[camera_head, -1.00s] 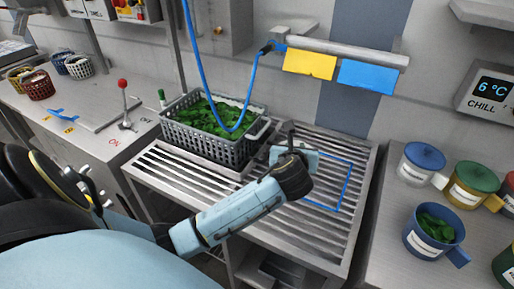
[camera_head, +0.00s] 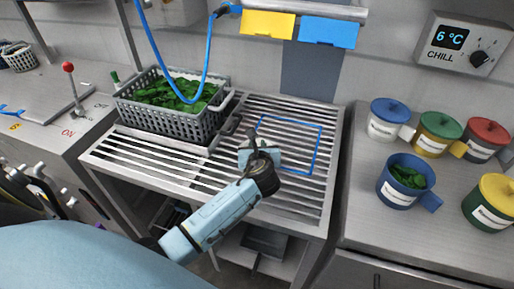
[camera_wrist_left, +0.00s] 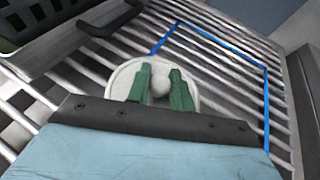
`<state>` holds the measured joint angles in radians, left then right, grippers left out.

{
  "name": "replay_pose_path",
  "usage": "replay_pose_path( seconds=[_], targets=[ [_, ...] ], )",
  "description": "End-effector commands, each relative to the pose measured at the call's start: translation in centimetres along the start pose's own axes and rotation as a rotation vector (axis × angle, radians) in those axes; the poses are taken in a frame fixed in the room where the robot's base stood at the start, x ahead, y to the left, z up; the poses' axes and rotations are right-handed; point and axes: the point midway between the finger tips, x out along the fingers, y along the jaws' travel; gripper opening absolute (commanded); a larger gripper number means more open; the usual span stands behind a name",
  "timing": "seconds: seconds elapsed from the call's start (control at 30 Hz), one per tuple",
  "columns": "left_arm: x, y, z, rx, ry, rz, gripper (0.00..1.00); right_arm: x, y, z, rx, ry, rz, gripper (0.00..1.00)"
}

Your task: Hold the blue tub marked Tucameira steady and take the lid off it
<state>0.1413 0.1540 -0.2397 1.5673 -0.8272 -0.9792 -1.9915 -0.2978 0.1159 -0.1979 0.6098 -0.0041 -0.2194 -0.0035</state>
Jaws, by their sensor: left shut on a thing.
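A blue tub (camera_head: 393,192) stands upright on the right counter, with green leaves showing in its open top; its label is too small to read. My left gripper (camera_head: 258,150) is over the slatted rack, well left of that tub. In the left wrist view its green fingers (camera_wrist_left: 161,78) are shut on the round knob of a white lid (camera_wrist_left: 121,82). The lid is over the slats near the blue outline; I cannot tell whether it touches them. In the head view my gripper and arm hide the lid. My right gripper is not in view.
Several lidded tubs stand around the blue one, including a white one with a blue lid (camera_head: 389,112) and a green one with a yellow lid (camera_head: 490,208). A grey basket of greens (camera_head: 172,124) sits on the rack's back left. The blue outline (camera_head: 318,150) is empty.

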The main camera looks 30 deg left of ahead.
Motion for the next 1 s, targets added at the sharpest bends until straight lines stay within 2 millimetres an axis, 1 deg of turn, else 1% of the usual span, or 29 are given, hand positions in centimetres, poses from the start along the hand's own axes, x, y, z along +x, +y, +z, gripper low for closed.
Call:
replay_pose_path(
  seconds=[0.17,0.3,0.33,0.47,0.73,0.83,0.93,1.0],
  targets=[
    [0.0,0.0,0.2,-0.001,-0.002,0.000,0.00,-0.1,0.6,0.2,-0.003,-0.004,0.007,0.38],
    [0.1,0.0,-0.1,0.000,-0.001,0.000,0.00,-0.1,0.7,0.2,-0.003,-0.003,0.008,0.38],
    [0.1,0.0,-0.1,-0.001,-0.002,0.000,0.26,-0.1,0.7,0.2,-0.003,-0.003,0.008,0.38],
    [0.1,0.0,-0.1,-0.001,-0.002,0.000,0.43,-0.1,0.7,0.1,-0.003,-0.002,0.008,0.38],
    [0.1,0.0,0.0,-0.001,-0.002,0.000,0.44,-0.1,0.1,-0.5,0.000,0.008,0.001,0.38],
    [-0.2,0.0,0.3,-0.001,-0.001,-0.001,0.44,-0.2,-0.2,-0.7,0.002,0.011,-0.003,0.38],
    [-1.6,0.0,0.2,0.000,0.000,-0.002,0.44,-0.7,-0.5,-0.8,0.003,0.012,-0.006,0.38],
    [-3.0,0.0,0.3,-0.001,-0.001,-0.002,0.44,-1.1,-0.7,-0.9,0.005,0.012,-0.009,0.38]
  ],
)
